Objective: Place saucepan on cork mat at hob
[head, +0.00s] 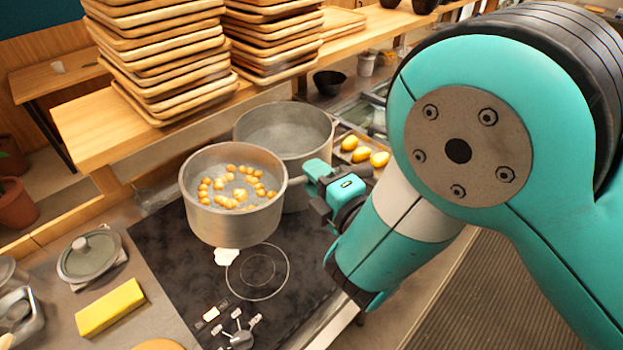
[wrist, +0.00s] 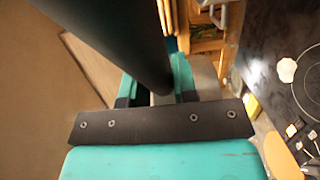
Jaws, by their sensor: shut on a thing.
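The grey metal saucepan (head: 232,220), with several round golden-brown pieces inside, is in the head view over the left part of the black hob (head: 165,250). It looks raised above the hob and roughly level. My gripper (head: 325,185) is shut on its handle, right of the pan. In the wrist view the dark handle (wrist: 115,35) runs between the teal fingers of my gripper (wrist: 157,88); the pan body is out of that view. A round tan piece that may be the cork mat (head: 158,345) is cut off at the bottom edge; it seems to show in the wrist view (wrist: 282,158).
A large grey pot (head: 290,130) stands close behind the saucepan. A white patch (head: 227,257) lies on the hob below it. A yellow sponge (head: 110,307), a lid (head: 90,255) and a small knobbed item (head: 240,335) are near the front. Tray stacks (head: 160,60) stand on the shelf behind.

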